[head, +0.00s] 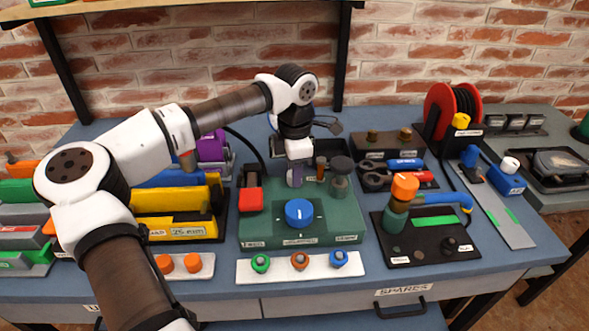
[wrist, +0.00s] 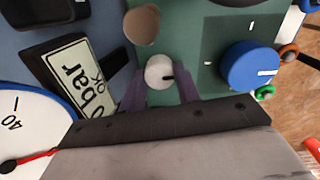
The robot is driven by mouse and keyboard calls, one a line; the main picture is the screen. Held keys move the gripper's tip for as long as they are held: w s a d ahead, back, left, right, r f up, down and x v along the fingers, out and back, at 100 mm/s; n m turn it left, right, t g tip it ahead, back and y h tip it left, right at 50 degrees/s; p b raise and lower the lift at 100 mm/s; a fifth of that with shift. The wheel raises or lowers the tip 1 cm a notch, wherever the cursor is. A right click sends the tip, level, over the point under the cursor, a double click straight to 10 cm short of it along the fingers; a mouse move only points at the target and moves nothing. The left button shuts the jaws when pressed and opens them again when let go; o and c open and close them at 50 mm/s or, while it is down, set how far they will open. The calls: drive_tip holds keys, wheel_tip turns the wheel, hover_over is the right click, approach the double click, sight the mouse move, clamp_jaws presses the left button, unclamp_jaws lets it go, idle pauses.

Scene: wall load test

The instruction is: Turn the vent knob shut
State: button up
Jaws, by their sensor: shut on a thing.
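A small pale round knob (wrist: 158,72), which I take to be the vent knob, stands on the green panel (wrist: 210,25) in the wrist view. A short dark mark on it points right. My gripper (wrist: 160,84) is shut on this knob, one purple-grey finger on each side. In the head view my gripper (head: 295,180) reaches down to the back of the green unit (head: 340,231) and hides the knob. A larger blue knob (head: 299,212) with a white mark sits in front of the gripper; it also shows in the wrist view (wrist: 250,65), clear of the fingers.
A blue-rimmed gauge (wrist: 30,125) with a red needle and a pale "bar" label (wrist: 75,75) are left in the wrist view. A red block (head: 250,200) and a dark-topped post (head: 340,178) flank my gripper. A shelf (head: 200,5) hangs above.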

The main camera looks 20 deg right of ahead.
drive_tip(key=o, duration=1)
drive_tip(key=shift+r, duration=0.1)
wheel_tip(320, 180, up, 14)
drive_tip(key=shift+s+f+b, duration=0.15)
drive_tip(key=shift+b, duration=0.4)
